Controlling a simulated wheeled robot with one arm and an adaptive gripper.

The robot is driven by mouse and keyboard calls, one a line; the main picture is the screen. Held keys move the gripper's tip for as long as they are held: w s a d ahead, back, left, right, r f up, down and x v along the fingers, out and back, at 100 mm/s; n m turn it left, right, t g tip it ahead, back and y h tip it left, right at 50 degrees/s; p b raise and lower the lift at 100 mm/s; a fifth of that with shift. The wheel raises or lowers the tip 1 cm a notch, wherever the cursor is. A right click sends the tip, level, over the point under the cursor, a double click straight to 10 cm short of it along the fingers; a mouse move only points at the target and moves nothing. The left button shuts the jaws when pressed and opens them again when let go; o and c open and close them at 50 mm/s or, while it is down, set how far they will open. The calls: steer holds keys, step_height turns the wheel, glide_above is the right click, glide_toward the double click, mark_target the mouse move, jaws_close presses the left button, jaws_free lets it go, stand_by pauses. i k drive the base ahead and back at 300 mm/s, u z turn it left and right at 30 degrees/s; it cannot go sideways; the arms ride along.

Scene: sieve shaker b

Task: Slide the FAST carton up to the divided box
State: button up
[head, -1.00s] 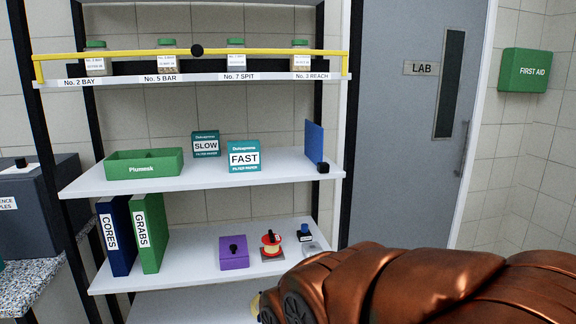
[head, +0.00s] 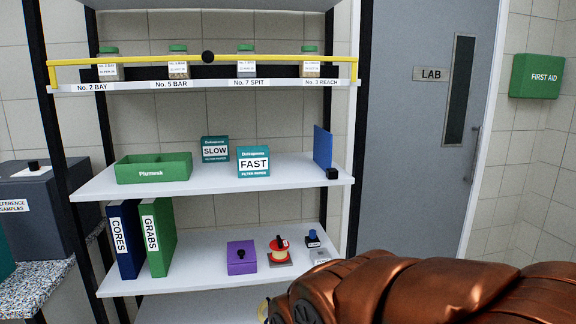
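The teal FAST carton (head: 253,162) stands upright on the middle shelf, right of the shelf's centre and near its front. The divided box is a green open box (head: 153,168) marked Plumesk, with a divider inside, on the left of the same shelf. A stretch of bare shelf lies between them. The teal SLOW carton (head: 215,149) stands farther back, between the two and closer to the FAST carton. My copper-coloured arm crosses the lower right of the head view. My gripper's fingers are not visible.
A yellow bar (head: 140,64) fronts several jars above.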

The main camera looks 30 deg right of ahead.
mark_target(253, 161)
steer(key=z, duration=0.05)
steer(key=k, duration=0.4)
steer(key=u, duration=0.9)
steer(key=i, duration=0.75)
steer(key=z, duration=0.7)
steer(key=i, duration=0.5)
steer(key=z, duration=0.65)
